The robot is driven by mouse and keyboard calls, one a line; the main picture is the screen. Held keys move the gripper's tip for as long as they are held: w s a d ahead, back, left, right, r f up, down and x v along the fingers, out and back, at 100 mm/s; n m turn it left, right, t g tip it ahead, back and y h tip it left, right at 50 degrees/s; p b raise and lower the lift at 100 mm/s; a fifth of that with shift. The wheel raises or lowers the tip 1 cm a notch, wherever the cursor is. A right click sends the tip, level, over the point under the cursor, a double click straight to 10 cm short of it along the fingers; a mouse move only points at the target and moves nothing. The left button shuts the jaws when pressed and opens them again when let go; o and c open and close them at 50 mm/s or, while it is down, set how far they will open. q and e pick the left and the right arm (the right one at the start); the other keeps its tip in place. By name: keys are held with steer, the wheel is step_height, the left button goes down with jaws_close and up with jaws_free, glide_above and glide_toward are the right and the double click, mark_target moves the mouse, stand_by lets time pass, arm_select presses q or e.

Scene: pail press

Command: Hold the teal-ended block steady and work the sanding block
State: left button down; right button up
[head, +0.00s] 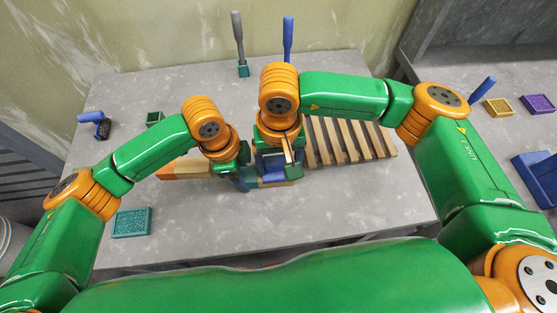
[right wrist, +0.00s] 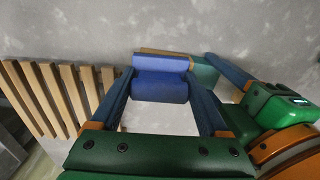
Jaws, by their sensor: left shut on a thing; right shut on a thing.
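The blue sanding block (right wrist: 160,85) is between the two blue fingers of my right gripper (right wrist: 160,105), which is shut on it. In the head view my right gripper (head: 272,168) is over the middle of the table, with the sanding block low between its fingers (head: 273,177). The wooden block with a teal end (right wrist: 205,72) lies just behind the sanding block in the right wrist view. My left gripper (head: 241,183) is shut on this block at its teal end. In the head view the arms hide most of the block. Whether the sanding block touches it is unclear.
A slatted wooden rack (head: 350,140) lies right of my grippers. An orange and tan piece (head: 185,169) lies left. A teal tray (head: 132,222), a blue-handled brush (head: 97,119) and two upright handled tools (head: 288,40) stand around. The table's front right is clear.

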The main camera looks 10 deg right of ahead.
steer(key=shift+s+d, duration=0.1)
steer(key=shift+d, duration=0.85)
steer(key=shift+a, duration=0.15)
steer(key=shift+a+r, duration=0.1)
steer(key=shift+a, duration=0.9)
steer(key=shift+d, duration=1.1)
steer(key=shift+a, duration=1.05)
